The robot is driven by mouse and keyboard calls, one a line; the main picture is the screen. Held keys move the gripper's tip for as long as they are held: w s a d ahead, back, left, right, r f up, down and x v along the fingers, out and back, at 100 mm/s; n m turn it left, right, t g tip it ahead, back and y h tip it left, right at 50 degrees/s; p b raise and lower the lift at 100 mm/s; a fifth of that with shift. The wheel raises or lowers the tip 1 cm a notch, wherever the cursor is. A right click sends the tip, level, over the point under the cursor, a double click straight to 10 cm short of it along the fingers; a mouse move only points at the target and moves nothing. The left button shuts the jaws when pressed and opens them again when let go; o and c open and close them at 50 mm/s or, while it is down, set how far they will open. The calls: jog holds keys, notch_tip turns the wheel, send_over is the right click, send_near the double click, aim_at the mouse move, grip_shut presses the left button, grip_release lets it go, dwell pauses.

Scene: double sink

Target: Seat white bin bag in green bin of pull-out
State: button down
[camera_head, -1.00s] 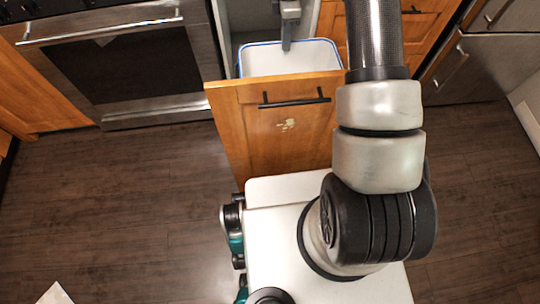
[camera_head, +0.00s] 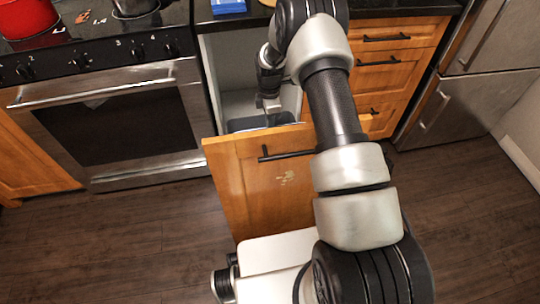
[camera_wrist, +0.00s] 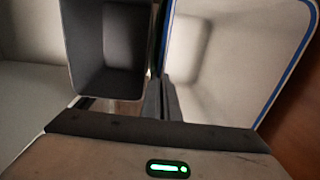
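In the wrist view, a white, open-topped shape with a blue rim (camera_wrist: 232,55), seemingly the bag or a lined bin, stands at the right. A dark grey empty bin (camera_wrist: 105,45) stands to its left. No green bin wall shows. My gripper (camera_wrist: 163,95) points down at the gap between the two; its fingers look close together, but whether they pinch an edge is unclear. In the head view, my gripper (camera_head: 268,104) is over the pull-out, behind its wooden front (camera_head: 262,180). Only a grey strip of the contents (camera_head: 250,124) shows there.
The stove with its oven door (camera_head: 115,120) stands left of the pull-out. Wooden drawers (camera_head: 392,65) and a steel fridge (camera_head: 470,95) are at the right. The counter edge is above the opening. The floor (camera_head: 120,240) is clear at the left.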

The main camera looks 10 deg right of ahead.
notch_tip(320, 180, down, 14)
jog(key=b, duration=0.3)
jog(key=shift+f, duration=0.1)
jog(key=c, duration=2)
grip_release()
jog(key=shift+f, duration=0.1)
jog(key=shift+c, duration=0.2)
